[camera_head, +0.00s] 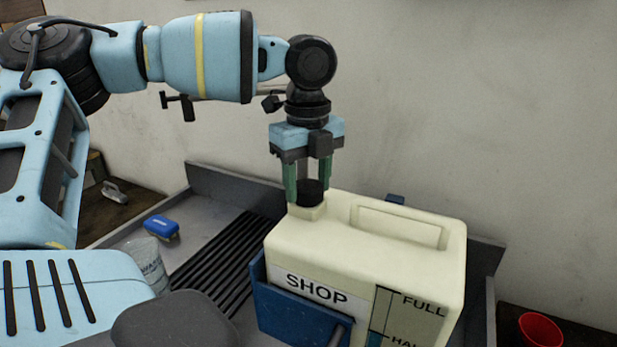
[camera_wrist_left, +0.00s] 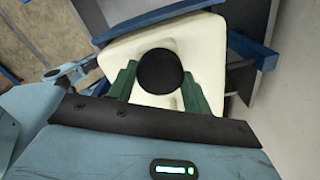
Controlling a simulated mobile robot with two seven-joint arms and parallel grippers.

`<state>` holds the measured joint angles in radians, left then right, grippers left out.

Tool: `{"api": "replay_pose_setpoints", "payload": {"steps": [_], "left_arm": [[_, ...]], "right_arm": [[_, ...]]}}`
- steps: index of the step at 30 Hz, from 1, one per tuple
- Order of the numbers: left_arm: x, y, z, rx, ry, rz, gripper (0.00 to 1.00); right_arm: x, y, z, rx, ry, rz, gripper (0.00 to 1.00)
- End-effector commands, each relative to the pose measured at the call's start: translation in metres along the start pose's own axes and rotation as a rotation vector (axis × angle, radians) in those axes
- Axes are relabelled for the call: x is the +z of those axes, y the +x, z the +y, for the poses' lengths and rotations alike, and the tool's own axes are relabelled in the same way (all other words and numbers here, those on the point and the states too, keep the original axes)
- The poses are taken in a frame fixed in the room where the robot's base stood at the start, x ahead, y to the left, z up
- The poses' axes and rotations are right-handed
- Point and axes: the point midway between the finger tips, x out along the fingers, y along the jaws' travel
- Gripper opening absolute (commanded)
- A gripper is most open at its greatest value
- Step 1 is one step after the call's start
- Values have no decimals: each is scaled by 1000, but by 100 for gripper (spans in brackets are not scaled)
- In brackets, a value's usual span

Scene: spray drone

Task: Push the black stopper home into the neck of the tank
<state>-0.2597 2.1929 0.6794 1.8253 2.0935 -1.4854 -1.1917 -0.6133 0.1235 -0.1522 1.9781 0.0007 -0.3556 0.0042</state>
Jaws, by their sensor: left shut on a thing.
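The cream tank (camera_head: 370,250) stands in a blue holder, with its neck (camera_head: 307,212) at the top left corner. The black stopper (camera_head: 311,191) is upright at the neck; it also shows in the left wrist view (camera_wrist_left: 160,70). My left gripper (camera_head: 308,188) points straight down over the neck, its green fingers shut on the stopper from both sides. How deep the stopper sits in the neck is hard to tell, as the fingers hide part of it. My right gripper is not in view.
The blue holder (camera_head: 290,312) stands on a grey tray bench with a raised back edge (camera_head: 235,187). A black slatted rack (camera_head: 222,262), a blue brush-like item (camera_head: 161,228) and a clear beaker (camera_head: 147,265) lie to the left. A red cup (camera_head: 540,331) is at the lower right.

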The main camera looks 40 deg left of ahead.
Motion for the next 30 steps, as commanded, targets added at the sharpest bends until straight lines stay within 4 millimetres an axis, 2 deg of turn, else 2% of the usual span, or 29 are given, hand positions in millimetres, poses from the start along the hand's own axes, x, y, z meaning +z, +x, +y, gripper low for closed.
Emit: {"api": "replay_pose_setpoints", "payload": {"steps": [4,5,10,20,23,30], "left_arm": [[0,4,0,0,0,0,13],[0,3,0,0,0,0,53],[0,2,0,-1,0,0,75],[0,3,0,0,1,0,75],[0,-7,-1,-4,1,-2,75],[0,-46,-1,-3,0,-2,75]], "right_arm": [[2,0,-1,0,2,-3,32],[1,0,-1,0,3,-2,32],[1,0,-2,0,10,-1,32],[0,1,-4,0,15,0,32],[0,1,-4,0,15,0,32],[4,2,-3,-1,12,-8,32]]}}
